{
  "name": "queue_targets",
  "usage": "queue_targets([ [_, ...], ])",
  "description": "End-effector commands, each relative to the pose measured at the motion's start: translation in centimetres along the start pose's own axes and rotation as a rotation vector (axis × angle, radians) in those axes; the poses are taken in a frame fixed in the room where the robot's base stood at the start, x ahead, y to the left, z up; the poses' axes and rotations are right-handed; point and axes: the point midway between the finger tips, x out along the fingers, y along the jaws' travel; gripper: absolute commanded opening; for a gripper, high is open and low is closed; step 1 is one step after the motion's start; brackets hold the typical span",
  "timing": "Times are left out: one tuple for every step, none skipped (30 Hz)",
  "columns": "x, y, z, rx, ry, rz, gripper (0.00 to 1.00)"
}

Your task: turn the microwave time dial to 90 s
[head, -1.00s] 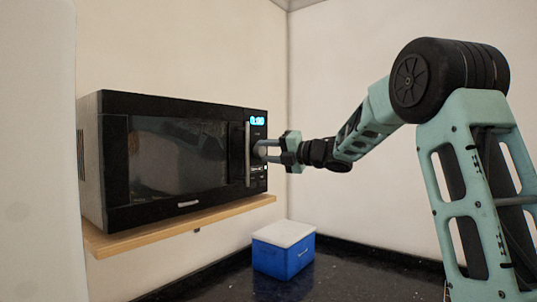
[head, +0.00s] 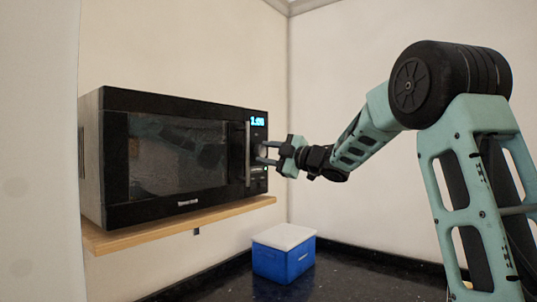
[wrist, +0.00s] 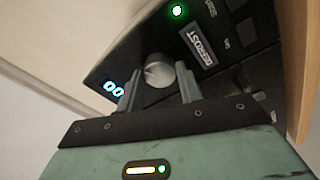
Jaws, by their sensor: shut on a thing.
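The black microwave (head: 175,155) stands on a wooden shelf, its door shut. Its blue display (head: 258,122) appears to read 1:00 in the head view, though the digits are blurred; in the wrist view the display (wrist: 113,88) shows "00" with the rest cut off or hidden. The round grey time dial (wrist: 158,69) sits on the control panel between my two fingers. My gripper (wrist: 158,84) is shut on the dial, one finger on each side. In the head view my gripper (head: 264,153) reaches the panel from the right, and the fingers largely hide the dial.
The door handle (head: 247,153) stands upright just left of my fingers. The wooden shelf (head: 180,224) ends near the wall corner. A blue box with a white lid (head: 283,262) stands on the dark counter below. A green light and a "DEFROST" label (wrist: 197,45) are near the dial.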

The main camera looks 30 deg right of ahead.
Motion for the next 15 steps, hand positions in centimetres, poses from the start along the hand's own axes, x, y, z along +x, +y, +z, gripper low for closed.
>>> queue_targets([
  [-0.06, -0.07, 0.09, 0.045, -0.007, 0.003, 0.14],
  [-0.06, -0.07, 0.08, 0.072, -0.009, 0.006, 0.14],
  [-0.05, -0.06, 0.06, 0.109, -0.011, 0.010, 0.14],
  [-0.05, -0.06, 0.05, 0.136, -0.013, 0.013, 0.14],
  [-0.05, -0.06, 0.04, 0.161, -0.015, 0.015, 0.14],
  [-0.05, -0.07, 0.02, 0.194, -0.017, 0.019, 0.14],
  [-0.06, -0.08, 0.02, 0.220, -0.019, 0.021, 0.14],
  [-0.06, -0.08, 0.01, 0.244, -0.020, 0.024, 0.14],
  [-0.06, -0.10, 0.00, 0.274, -0.023, 0.027, 0.14],
  [-0.06, -0.11, 0.00, 0.296, -0.024, 0.029, 0.14],
  [-0.06, -0.13, -0.01, 0.316, -0.026, 0.031, 0.14],
  [-0.06, -0.13, -0.02, 0.342, -0.028, 0.034, 0.14],
  [-0.06, -0.13, -0.02, 0.360, -0.029, 0.036, 0.14],
  [-0.06, -0.13, -0.02, 0.378, -0.030, 0.038, 0.14],
  [-0.06, -0.13, -0.02, 0.399, -0.032, 0.041, 0.14],
])
